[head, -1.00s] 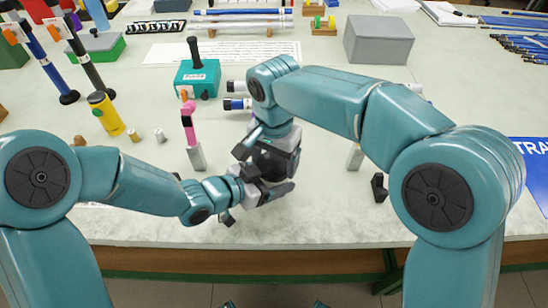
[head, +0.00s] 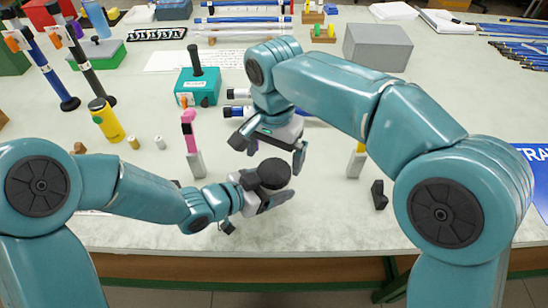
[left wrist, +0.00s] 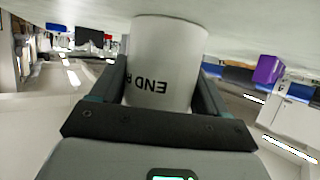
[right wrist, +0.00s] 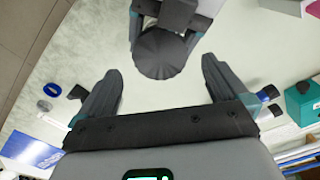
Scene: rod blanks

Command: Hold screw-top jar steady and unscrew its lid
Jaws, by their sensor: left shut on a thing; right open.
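The screw-top jar has a white body with black lettering (left wrist: 165,65) in the left wrist view. My left gripper (head: 258,196) is shut around that body and holds it near the table's front. The dark, round, ribbed lid (head: 274,172) sits on top of the jar; it also shows in the right wrist view (right wrist: 160,53). I cannot tell how loose it is. My right gripper (head: 273,150) is open and empty above and behind the lid, apart from it. In the right wrist view its two fingers are spread wide, with the lid beyond them.
A pink tool in a grey holder (head: 190,140) stands left of the jar. A grey holder with a yellow piece (head: 356,163) and a small black stand (head: 378,195) are to the right. A teal box (head: 197,87) and blue rods lie behind. The front table strip is clear.

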